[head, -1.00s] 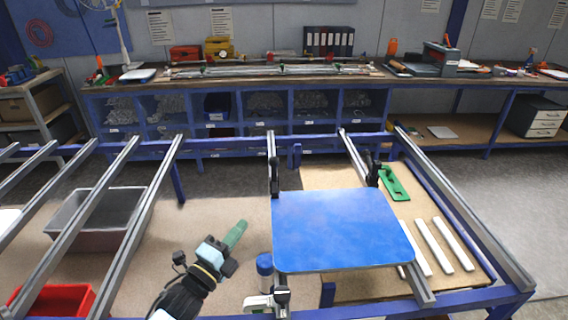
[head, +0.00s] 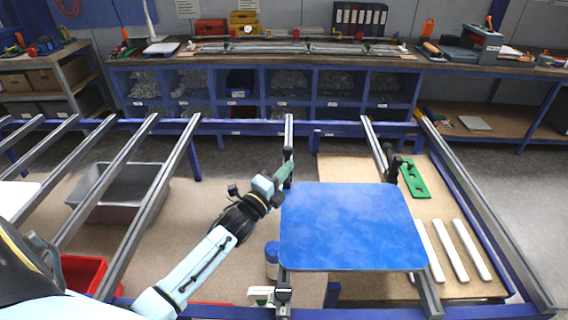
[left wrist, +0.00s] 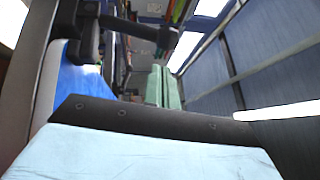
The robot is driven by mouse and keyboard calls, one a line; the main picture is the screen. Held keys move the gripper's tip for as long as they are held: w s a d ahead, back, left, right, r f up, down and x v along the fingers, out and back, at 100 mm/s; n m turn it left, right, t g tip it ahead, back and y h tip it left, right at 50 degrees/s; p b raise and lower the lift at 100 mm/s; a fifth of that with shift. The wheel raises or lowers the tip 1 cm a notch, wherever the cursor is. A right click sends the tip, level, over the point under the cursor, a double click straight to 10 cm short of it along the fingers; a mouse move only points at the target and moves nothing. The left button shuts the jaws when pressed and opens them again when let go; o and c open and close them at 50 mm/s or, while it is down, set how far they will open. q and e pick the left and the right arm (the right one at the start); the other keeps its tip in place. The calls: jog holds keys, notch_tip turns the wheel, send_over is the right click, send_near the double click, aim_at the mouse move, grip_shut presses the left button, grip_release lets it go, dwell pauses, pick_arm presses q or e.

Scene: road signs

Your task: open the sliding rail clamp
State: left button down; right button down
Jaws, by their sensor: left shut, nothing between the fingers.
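A blue sign plate (head: 352,228) lies across two grey rails of the blue frame. A black rail clamp (head: 288,158) stands on the plate's left rail near its far left corner. Another black clamp (head: 390,165) stands at the far right corner, and one more (head: 283,294) is at the near left. My left gripper (head: 285,171) has its green fingers shut and empty, right at the far left clamp; contact cannot be told. In the left wrist view, the fingers (left wrist: 164,88) are together, with black clamp parts (left wrist: 90,38) and the blue plate (left wrist: 82,82) to their left. My right gripper is out of view.
A grey bin (head: 128,192) and a red bin (head: 82,272) sit below the left rails. A blue-capped container (head: 272,258) stands beside the plate. A green tool (head: 415,178) and white strips (head: 452,250) lie on the board at right.

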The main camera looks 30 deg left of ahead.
pick_arm(q)
jog(key=shift+w+a+r, duration=0.2)
jog(key=shift+w+a, duration=0.35)
jog(key=shift+w, duration=0.05)
jog(key=shift+a, duration=0.1)
jog(key=shift+w, duration=0.1)
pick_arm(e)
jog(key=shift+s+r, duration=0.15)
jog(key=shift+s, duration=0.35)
